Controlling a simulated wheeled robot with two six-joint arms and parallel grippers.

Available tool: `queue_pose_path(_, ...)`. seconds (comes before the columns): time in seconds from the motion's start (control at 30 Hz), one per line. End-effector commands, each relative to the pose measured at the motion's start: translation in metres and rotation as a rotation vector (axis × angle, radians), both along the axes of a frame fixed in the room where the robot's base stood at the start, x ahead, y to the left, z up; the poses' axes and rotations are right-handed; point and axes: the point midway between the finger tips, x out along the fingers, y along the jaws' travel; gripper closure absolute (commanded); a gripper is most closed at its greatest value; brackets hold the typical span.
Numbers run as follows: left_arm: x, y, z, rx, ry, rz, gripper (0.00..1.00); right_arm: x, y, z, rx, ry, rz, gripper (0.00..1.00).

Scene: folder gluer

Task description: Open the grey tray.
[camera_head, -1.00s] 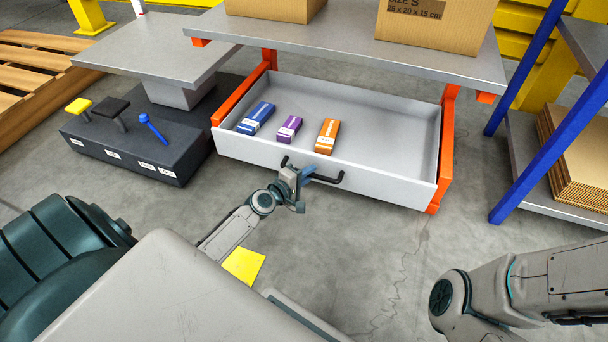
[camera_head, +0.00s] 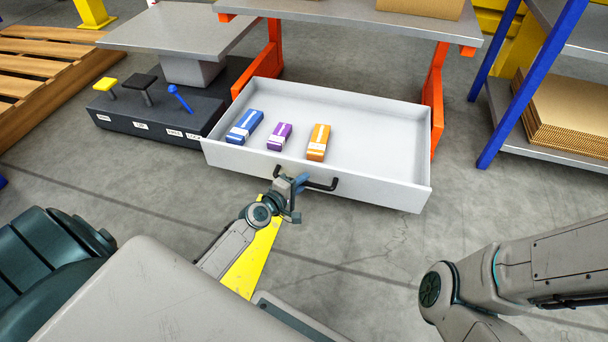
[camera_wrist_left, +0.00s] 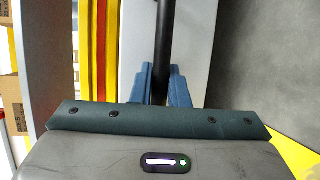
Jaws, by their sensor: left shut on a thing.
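The grey tray (camera_head: 375,194) is a drawer under a grey table, pulled out toward me. It holds a blue box (camera_head: 245,126), a purple box (camera_head: 280,136) and an orange box (camera_head: 318,142). A black bar handle (camera_head: 318,186) is on its front. My left gripper (camera_head: 298,186) is shut on the handle near its left part. In the left wrist view the black handle (camera_wrist_left: 164,40) runs between the blue fingers (camera_wrist_left: 160,84). My right arm shows at the lower right, but its gripper is out of view.
Orange legs (camera_head: 435,100) hold the grey table top (camera_head: 350,22). A dark box with levers (camera_head: 160,122) stands at the left. A blue-framed shelf (camera_head: 505,95) with cardboard stands at the right. Yellow floor marking (camera_head: 250,265) lies under my left arm. Floor before the tray is clear.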

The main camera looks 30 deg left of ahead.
Motion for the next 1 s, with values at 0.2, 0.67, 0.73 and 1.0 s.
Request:
queue_pose_path(0.2,-0.017,-0.004,-0.001,0.0,0.001,0.001,1.0,0.0,0.0,0.002,0.0,0.001,0.0,0.64)
queue_pose_path(0.67,-0.021,-0.005,0.0,0.0,0.0,0.001,1.0,0.0,0.0,0.003,0.0,0.0,0.0,0.64)
queue_pose_path(0.73,-0.021,-0.005,0.0,0.0,0.0,0.001,0.78,0.0,0.0,0.002,0.0,0.0,0.0,0.64)
queue_pose_path(1.0,-0.021,-0.005,0.0,0.0,0.0,0.001,0.64,0.0,0.0,0.003,-0.001,0.0,0.0,0.64)
